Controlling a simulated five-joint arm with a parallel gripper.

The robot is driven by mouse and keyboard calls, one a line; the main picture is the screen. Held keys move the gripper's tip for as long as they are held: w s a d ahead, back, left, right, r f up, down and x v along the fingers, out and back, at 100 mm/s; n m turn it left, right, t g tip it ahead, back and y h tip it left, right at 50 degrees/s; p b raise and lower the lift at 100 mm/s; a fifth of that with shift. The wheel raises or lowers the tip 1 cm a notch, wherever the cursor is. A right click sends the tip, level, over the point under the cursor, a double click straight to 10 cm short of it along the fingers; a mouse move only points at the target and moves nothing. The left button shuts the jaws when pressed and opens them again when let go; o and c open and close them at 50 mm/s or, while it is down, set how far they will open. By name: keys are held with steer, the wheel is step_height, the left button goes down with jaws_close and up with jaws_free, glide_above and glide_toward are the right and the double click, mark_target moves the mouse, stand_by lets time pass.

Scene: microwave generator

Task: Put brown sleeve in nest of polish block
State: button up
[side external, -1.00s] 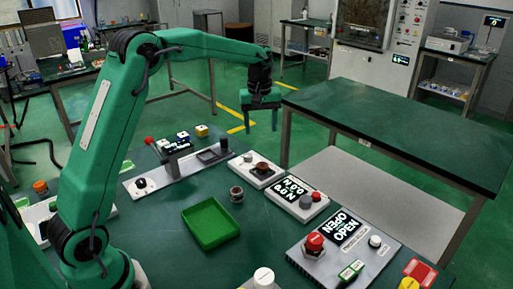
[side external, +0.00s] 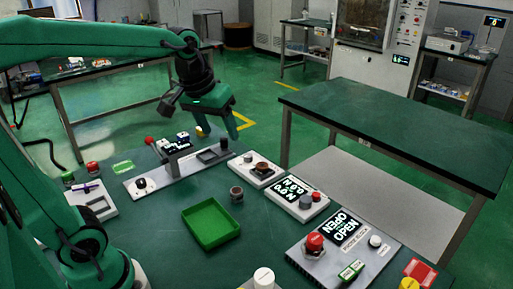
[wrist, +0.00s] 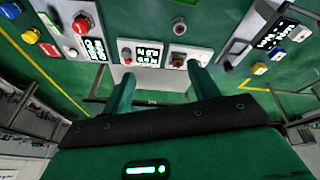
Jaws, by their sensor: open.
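A small brownish-grey ring-like sleeve (side external: 236,194) stands upright on the green table, right of the green tray; it also shows in the wrist view (wrist: 180,25). Behind it and to the right is a white block (side external: 254,172) with a dark round seat holding a brownish top; it looks like the polish block, but its label cannot be read. It also shows in the wrist view (wrist: 199,54).
A green tray (side external: 189,222) lies left of the sleeve. A display block (side external: 298,197) and an OPEN-marked panel (side external: 345,250) with a red button stand to the right. A side table (side external: 400,125) stands at right.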

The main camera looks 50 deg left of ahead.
steer(key=s+d+f+m+t, duration=0.1)
steer(key=s+d+f+m, duration=0.1)
steer(key=s, duration=0.8)
steer(key=shift+s+f+m+t, duration=0.4)
steer(key=shift+f+m, duration=0.5)
steer(key=shift+m, duration=0.1)
